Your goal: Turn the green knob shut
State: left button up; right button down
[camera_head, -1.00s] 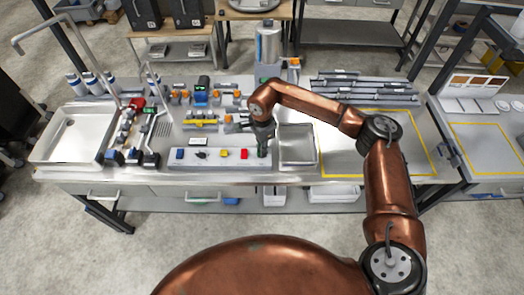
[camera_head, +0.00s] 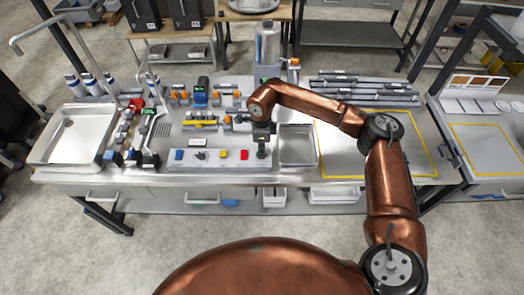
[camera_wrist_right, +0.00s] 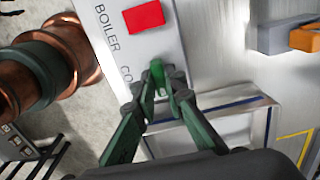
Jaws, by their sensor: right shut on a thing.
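The green knob (camera_wrist_right: 158,78) is on the light control panel, beside a label starting "CO" that is partly covered. My right gripper (camera_wrist_right: 163,97) is closed around the knob, its green-grey fingers on either side of it. In the head view my right gripper (camera_head: 262,147) points down at the right end of the panel (camera_head: 184,168) and hides the knob there. How far the knob is turned cannot be told. My left gripper is not in view.
A red button (camera_head: 244,155) is left of the gripper, with a yellow button (camera_head: 222,155) and a blue button (camera_head: 179,155) further left. A grey tray (camera_head: 297,162) stands close on the right. A yellow-outlined area (camera_head: 365,145) beyond it is clear.

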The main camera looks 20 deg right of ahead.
jog(key=c, duration=2)
grip_release()
notch_tip(320, 180, up, 12)
jog(key=shift+d, duration=0.1)
